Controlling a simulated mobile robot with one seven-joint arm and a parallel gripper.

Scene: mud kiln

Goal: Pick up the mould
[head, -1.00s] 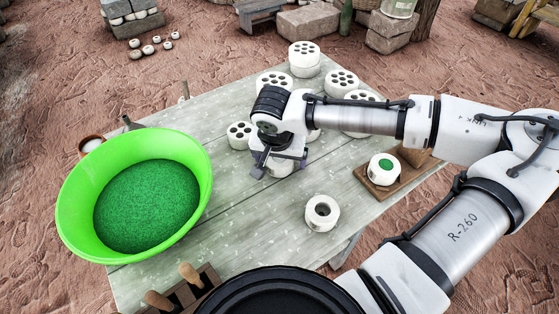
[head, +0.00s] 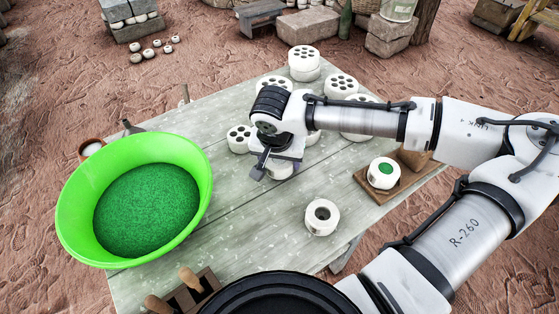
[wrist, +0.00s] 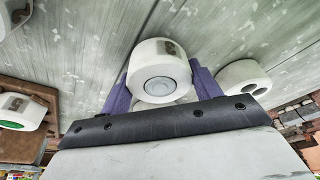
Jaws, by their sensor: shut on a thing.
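My gripper (wrist: 162,85) is shut on a white round mould (wrist: 158,62), with one purple finger on each side of it. The mould has a grey disc on the face toward the wrist camera and a dark mark on its side. In the head view my gripper (head: 275,170) points down over the middle of the table, and the held mould (head: 281,171) shows partly beneath it, much of it hidden by the gripper. I cannot tell whether it touches the tabletop.
A green bowl of green grains (head: 67,212) fills the table's left. Several white pieces with holes (head: 305,56) stand behind my gripper. A white ring (head: 322,216) stands in front right. A green-centred white piece (head: 384,172) sits on a wooden board (head: 407,181).

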